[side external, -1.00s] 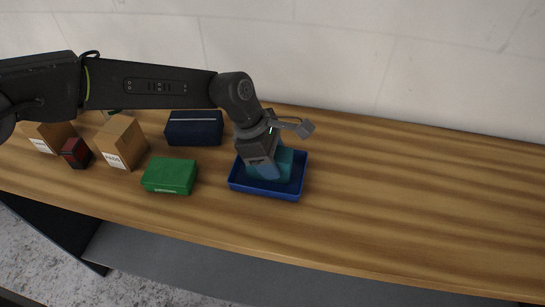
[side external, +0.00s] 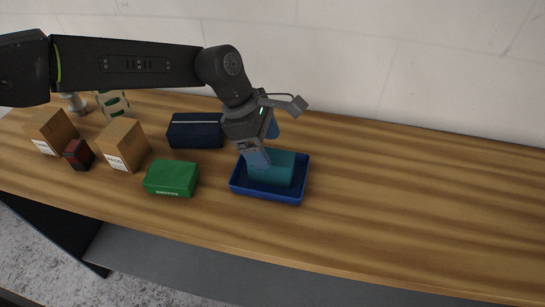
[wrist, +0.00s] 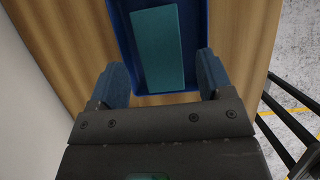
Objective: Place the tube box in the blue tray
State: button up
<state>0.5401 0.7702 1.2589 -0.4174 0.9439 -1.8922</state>
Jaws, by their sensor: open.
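The tube box, a teal block (side external: 272,168), lies inside the blue tray (side external: 268,197) on the wooden table. In the wrist view the teal box (wrist: 159,50) rests within the walls of the tray (wrist: 202,20). My gripper (side external: 265,143) is open and empty, with its blue fingers just above and to the upper left of the box. In the wrist view the open fingers (wrist: 163,82) stand apart at the near end of the tray, with nothing between them.
A green box (side external: 172,178) and a dark blue case (side external: 195,131) lie left of the tray. Cardboard boxes (side external: 123,146) and a small dark red and black box (side external: 78,154) stand farther left. The table right of the tray is clear.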

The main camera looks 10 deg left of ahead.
jog(key=shift+v, duration=3.5)
jog(key=s+a+r+m+t+y, duration=0.15)
jog(key=s+a+r+m, duration=0.3)
jog(key=a, duration=0.45)
jog(key=s+a+r+m+t, duration=0.25)
jog(key=a+r, duration=0.25)
jog(key=a, duration=0.4)
jog(key=s+a+f+m+y, duration=0.1)
jog(key=s+a+f+m, duration=0.1)
jog(key=s+a+m, duration=0.3)
jog(key=s+a+f+m+t+y, duration=0.1)
jog(key=s+a+m, duration=0.5)
jog(key=s, duration=0.6)
jog(key=shift+s+a+f+t+y, duration=0.35)
jog(key=shift+a+f+y, duration=0.2)
jog(key=shift+a, duration=0.6)
